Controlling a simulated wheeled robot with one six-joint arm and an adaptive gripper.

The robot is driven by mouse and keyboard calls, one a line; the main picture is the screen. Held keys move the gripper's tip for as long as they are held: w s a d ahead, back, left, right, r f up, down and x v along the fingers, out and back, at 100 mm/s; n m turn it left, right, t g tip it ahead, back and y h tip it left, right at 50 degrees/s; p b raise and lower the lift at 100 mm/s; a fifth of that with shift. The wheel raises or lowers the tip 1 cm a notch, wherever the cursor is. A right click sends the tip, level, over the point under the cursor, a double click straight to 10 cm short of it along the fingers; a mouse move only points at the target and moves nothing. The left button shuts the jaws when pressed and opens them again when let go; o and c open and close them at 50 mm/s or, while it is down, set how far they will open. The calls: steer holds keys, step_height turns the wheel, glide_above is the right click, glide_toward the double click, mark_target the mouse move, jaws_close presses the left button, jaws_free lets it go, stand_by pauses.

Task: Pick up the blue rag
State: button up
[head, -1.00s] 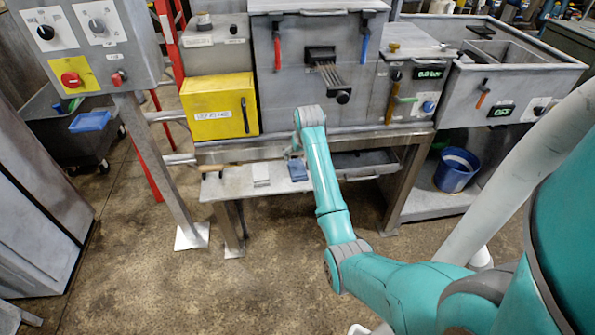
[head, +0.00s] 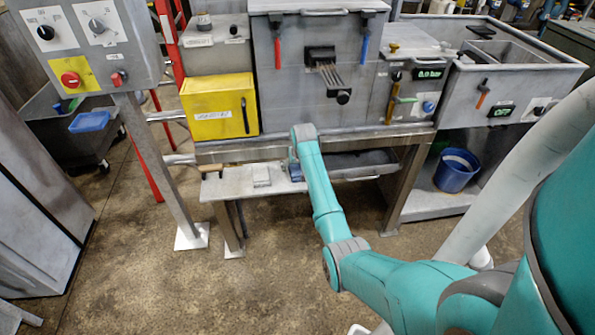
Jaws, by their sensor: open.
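The blue rag (head: 296,174) lies on the grey shelf (head: 228,187) below the machine, right of a pale block. It is partly hidden behind my arm and gripper. My gripper (head: 293,165) is at the rag, over it or just beside it. It is small in the head view and mostly hidden by my wrist, so I cannot tell whether it touches the rag. The gripper is open.
A pale grey block (head: 261,176) and a brown-handled tool (head: 221,168) lie on the shelf to the left. A metal tray (head: 360,163) is to the right. A yellow box (head: 219,107) and the machine front stand above. A blue bucket (head: 456,171) sits at lower right.

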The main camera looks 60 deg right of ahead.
steer(key=shift+f, duration=0.25)
stand_by(0.4)
steer(key=c, duration=1.1)
